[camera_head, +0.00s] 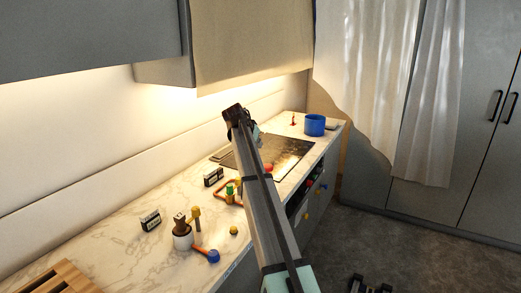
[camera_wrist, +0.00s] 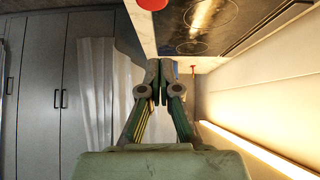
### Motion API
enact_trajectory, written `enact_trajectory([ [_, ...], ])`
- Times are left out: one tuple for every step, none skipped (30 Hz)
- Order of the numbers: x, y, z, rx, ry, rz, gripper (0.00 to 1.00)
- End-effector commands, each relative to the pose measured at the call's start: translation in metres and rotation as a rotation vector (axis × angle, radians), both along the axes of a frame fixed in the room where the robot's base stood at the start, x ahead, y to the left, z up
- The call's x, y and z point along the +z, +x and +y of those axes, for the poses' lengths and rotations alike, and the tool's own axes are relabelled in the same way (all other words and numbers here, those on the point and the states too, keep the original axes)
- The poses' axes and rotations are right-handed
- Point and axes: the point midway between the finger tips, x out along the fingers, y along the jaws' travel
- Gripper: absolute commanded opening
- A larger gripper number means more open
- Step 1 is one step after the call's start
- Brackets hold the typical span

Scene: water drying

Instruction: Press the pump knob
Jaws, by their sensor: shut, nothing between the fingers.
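No part is clearly recognisable as the pump knob. A small red round thing (camera_head: 268,168) sits beside my arm at the cooktop's front edge. A red round thing also shows at the top edge of the wrist view (camera_wrist: 152,4), cut off by the frame. A thin red upright thing (camera_head: 293,119) stands on the far counter, left of a blue pot (camera_head: 314,125). My gripper (camera_wrist: 158,66) is shut and empty in the wrist view, its fingertips together and apart from the red round thing. In the head view, my arm largely hides the gripper above the cooktop.
The black cooktop (camera_head: 242,160) lies in the marble counter (camera_head: 120,235). Nearer are a white pot (camera_head: 183,241), a blue-ended utensil (camera_head: 212,256), a yellow ball (camera_head: 234,230) and small dark boxes (camera_head: 150,220). Cabinets (camera_head: 250,45) hang above. A curtain (camera_head: 395,90) hangs at right.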

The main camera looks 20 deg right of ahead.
Motion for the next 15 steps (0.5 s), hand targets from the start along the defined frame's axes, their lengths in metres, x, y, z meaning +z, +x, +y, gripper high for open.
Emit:
enact_trajectory([
  [-0.003, 0.003, -0.004, -0.001, 0.0, 0.001, 0.0],
  [-0.006, 0.005, -0.007, -0.001, 0.0, 0.001, 0.0],
  [-0.011, 0.007, -0.01, -0.001, 0.001, 0.002, 0.0],
  [-0.015, 0.01, -0.013, -0.001, 0.001, 0.002, 0.0],
  [-0.018, 0.012, -0.016, 0.0, 0.001, 0.002, 0.0],
  [-0.024, 0.015, -0.02, 0.0, 0.001, 0.002, 0.0],
  [-0.028, 0.017, -0.023, -0.001, 0.001, 0.004, 0.0],
  [-0.032, 0.02, -0.027, -0.001, 0.001, 0.004, 0.0],
  [-0.038, 0.024, -0.031, -0.001, 0.001, 0.002, 0.0],
  [-0.043, 0.026, -0.035, -0.001, 0.001, 0.004, 0.0],
  [-0.047, 0.028, -0.038, -0.001, 0.001, 0.004, 0.0],
  [-0.052, 0.032, -0.042, -0.001, 0.001, 0.002, 0.0],
  [-0.056, 0.034, -0.045, -0.001, 0.001, 0.002, 0.0],
  [-0.061, 0.036, -0.048, -0.001, 0.001, 0.004, 0.0],
  [-0.066, 0.038, -0.051, 0.0, 0.001, 0.002, 0.0],
])
